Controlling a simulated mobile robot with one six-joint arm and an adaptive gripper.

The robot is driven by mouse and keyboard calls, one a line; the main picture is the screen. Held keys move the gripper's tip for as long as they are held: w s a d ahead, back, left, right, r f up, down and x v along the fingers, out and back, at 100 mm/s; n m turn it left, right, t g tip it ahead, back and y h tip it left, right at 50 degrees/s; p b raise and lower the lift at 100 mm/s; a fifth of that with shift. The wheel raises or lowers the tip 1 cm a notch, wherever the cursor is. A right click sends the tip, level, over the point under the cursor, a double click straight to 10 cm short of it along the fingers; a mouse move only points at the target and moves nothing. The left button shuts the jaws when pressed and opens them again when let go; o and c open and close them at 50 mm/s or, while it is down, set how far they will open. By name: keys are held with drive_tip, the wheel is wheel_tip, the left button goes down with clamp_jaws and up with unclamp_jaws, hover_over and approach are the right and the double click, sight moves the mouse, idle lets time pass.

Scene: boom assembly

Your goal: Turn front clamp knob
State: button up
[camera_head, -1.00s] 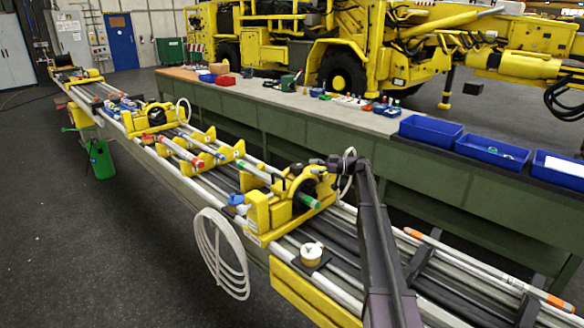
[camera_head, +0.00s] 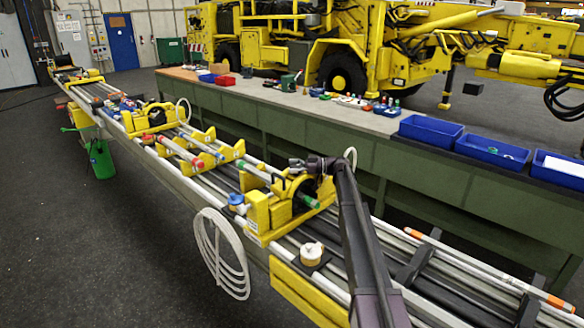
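The nearest yellow clamp (camera_head: 257,212) sits on the long boom rails in the middle of the picture. A dark round opening shows in it, and a tube with a green end (camera_head: 308,201) sticks out to the right. A blue knob-like part (camera_head: 236,199) is on its left side. My gripper (camera_head: 294,163) is small and dark at the top of this clamp, at the end of my dark arm. I cannot tell whether it touches the clamp. Its fingers are too small to tell open from shut. I cannot make out for sure which part is the front clamp knob.
A second yellow clamp (camera_head: 152,120) stands farther up the boom (camera_head: 196,176). A white hose coil (camera_head: 222,255) hangs at the near side. A green bench (camera_head: 330,139) with blue bins (camera_head: 492,152) runs behind. A white roll (camera_head: 311,252) lies near my arm.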

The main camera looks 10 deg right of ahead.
drive_tip(key=c, duration=0.9)
drive_tip(key=shift+m+t, duration=0.5)
drive_tip(key=shift+t, duration=0.3)
drive_tip(key=m+t+h, duration=0.1)
drive_tip(key=m+t, duration=0.1)
drive_tip(key=t, duration=0.1)
drive_tip(key=shift+h, duration=0.3)
drive_tip(key=m+t+h, duration=0.1)
drive_tip(key=t, duration=0.1)
drive_tip(key=m+t+h, duration=0.3)
drive_tip(key=m+t, duration=0.1)
drive_tip(key=shift+w+d+h, duration=0.25)
drive_tip(key=shift+w+h, duration=0.05)
drive_tip(key=shift+w, duration=0.1)
drive_tip(key=m+t+h, duration=0.1)
drive_tip(key=h, duration=0.1)
drive_tip(key=m+t+h, duration=0.1)
drive_tip(key=m+h, duration=0.1)
drive_tip(key=m+t+h, duration=0.1)
drive_tip(key=h, duration=0.1)
drive_tip(key=shift+w+d+m+t, duration=0.25)
drive_tip(key=shift+m+t, duration=0.05)
drive_tip(key=shift+t, duration=0.1)
drive_tip(key=shift+w+d+m+t+h, duration=0.1)
drive_tip(key=shift+d+m+t+h, duration=0.1)
drive_tip(key=shift+m+h, duration=0.85)
drive_tip(key=shift+w+d+m+t+h, duration=0.15)
drive_tip(key=shift+m+h, duration=0.4)
drive_tip(key=shift+h, duration=0.9)
drive_tip(key=shift+s, duration=0.1)
